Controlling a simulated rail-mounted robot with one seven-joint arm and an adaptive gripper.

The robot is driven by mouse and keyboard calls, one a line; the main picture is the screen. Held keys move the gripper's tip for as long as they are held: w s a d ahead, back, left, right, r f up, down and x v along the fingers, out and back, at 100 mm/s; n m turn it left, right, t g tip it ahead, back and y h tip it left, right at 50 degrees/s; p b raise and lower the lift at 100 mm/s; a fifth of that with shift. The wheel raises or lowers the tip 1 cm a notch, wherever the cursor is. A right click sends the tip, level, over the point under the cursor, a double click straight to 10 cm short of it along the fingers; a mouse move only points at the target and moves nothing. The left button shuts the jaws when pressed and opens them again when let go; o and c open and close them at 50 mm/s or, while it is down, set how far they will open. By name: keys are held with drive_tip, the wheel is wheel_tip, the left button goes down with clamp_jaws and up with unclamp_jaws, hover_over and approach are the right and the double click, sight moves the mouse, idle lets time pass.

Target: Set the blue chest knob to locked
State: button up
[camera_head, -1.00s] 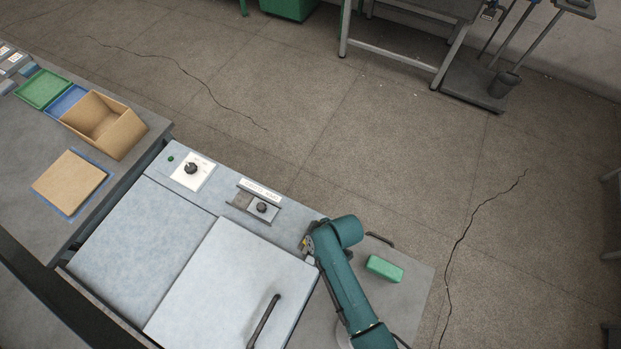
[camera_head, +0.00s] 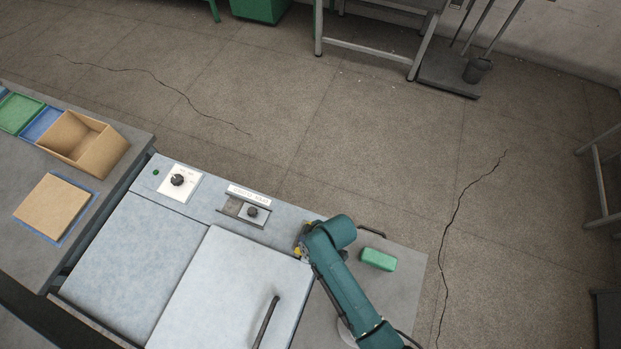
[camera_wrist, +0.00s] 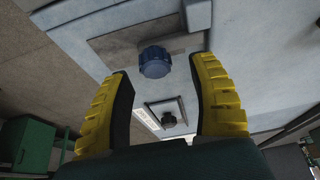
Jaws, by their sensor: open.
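The blue knob (camera_wrist: 155,62) shows in the wrist view on a grey plate on the pale blue chest (camera_head: 150,240). My gripper (camera_wrist: 161,72) is open, with its yellow fingers on either side of the knob in that view. I cannot tell how far the fingertips are from it, and no touch is visible. In the head view my gripper (camera_head: 300,250) is mostly behind my green arm at the chest's right end, and the blue knob is hidden there. The knob's lock marking is not readable.
A dark knob (camera_head: 252,211) sits in a framed recess beside a white label. Another dark knob (camera_head: 177,180) is on a white plate. The lid has a dark bar handle (camera_head: 266,322). A green block (camera_head: 378,259) lies right of my arm. An open cardboard box (camera_head: 85,145) stands left.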

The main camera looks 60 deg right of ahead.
drive_tip(key=v, duration=0.9)
drive_tip(key=shift+s+r, duration=0.2)
drive_tip(key=shift+r, duration=0.15)
